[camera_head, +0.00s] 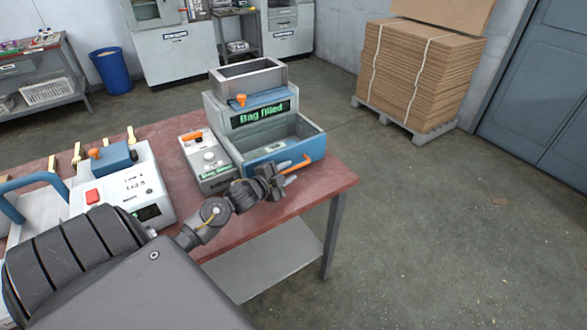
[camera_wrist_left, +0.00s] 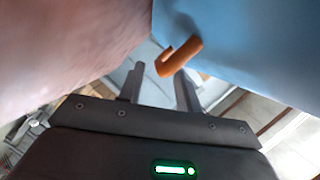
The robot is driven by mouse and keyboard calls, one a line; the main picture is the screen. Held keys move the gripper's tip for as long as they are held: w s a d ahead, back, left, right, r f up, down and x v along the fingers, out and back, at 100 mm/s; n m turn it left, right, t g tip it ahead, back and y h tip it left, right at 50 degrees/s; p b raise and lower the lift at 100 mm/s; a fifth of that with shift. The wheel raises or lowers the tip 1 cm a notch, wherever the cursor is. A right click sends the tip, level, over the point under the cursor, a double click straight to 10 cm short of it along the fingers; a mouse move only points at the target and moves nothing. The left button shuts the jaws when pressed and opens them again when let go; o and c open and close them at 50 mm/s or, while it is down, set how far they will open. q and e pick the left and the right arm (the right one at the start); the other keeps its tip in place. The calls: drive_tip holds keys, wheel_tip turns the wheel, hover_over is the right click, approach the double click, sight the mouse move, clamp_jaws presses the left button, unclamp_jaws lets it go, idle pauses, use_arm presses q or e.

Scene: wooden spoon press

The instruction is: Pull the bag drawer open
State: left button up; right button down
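The bag machine (camera_head: 252,114) stands on the red table and its display reads "Bag filled". Its bag drawer (camera_head: 299,150) has a blue front and an open top, with a small pale packet (camera_head: 274,147) inside. I cannot tell how far it is pulled out. An orange handle (camera_head: 299,164) is on the drawer front. My left gripper (camera_head: 289,174) is at the handle. In the left wrist view, its fingers (camera_wrist_left: 160,76) are apart, with the orange handle (camera_wrist_left: 183,54) at the fingertips and its lower end between them. The blue front (camera_wrist_left: 265,45) is close by. My right gripper is out of view.
A small grey box with an orange lever (camera_head: 208,163) stands left of the machine. A white device with a red button (camera_head: 120,190) is further left. The table (camera_head: 310,190) ends just right of the machine, with open floor beyond. Stacked cardboard (camera_head: 415,75) stands behind.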

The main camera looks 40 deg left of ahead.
sight(292, 169)
use_arm(q)
drive_tip(key=shift+x, duration=1.55)
drive_tip(key=shift+s, duration=0.1)
clamp_jaws()
